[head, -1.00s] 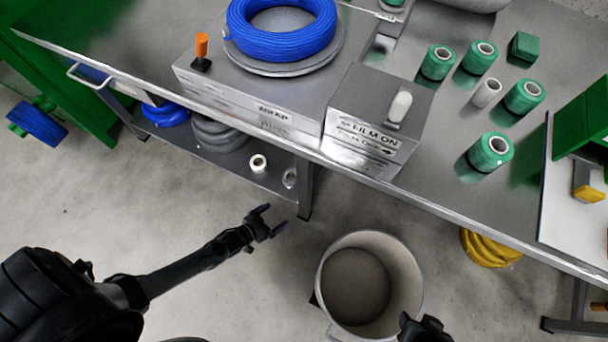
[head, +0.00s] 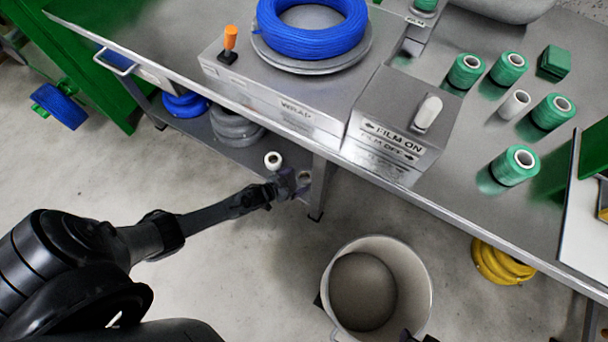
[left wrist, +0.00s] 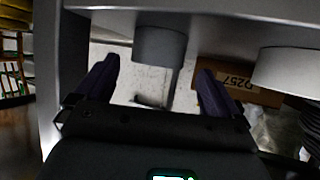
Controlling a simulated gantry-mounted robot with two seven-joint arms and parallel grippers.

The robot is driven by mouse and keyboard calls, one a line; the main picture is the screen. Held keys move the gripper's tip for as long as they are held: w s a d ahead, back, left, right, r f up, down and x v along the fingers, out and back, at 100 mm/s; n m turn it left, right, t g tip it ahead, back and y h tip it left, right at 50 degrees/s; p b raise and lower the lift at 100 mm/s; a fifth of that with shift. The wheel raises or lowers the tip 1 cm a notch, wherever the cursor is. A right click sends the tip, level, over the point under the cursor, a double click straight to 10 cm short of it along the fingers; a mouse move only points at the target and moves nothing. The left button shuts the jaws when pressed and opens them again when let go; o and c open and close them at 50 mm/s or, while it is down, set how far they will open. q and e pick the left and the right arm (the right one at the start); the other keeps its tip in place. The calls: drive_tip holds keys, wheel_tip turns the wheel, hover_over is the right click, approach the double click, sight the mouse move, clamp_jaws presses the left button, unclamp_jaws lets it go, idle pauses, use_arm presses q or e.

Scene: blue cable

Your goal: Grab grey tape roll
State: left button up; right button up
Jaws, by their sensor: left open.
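A small grey tape roll (head: 305,177) stands at the right end of the shelf under the table, partly hidden by my left gripper (head: 294,185). In the left wrist view a grey cylinder (left wrist: 160,44), seemingly this roll, shows upside down between and beyond the open fingers (left wrist: 158,72). Whether the fingers touch it I cannot tell. A paler roll (head: 273,160) stands to its left on the shelf; a second cylinder (left wrist: 287,68) shows at the right in the wrist view. Only a dark sliver of my right gripper (head: 425,338) shows at the bottom edge.
The table leg (head: 319,190) stands just right of the grey roll, and the tabletop edge (head: 270,125) overhangs the shelf (head: 245,157). Grey coils (head: 236,127) lie further left. A large bin (head: 375,290) stands on the floor to the right.

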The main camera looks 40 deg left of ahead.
sight(309, 175)
use_arm(q)
drive_tip(key=b+x, duration=0.1)
drive_tip(key=x, duration=0.1)
drive_tip(key=b+x, duration=0.2)
drive_tip(key=shift+s+d+f, duration=0.1)
drive_tip(key=shift+d, duration=0.15)
drive_tip(key=shift+w+f+b, duration=0.1)
drive_tip(key=shift+w+b, duration=0.35)
drive_tip(key=shift+w, duration=0.1)
drive_tip(key=shift+d, duration=0.1)
drive_tip(key=c, duration=1.1)
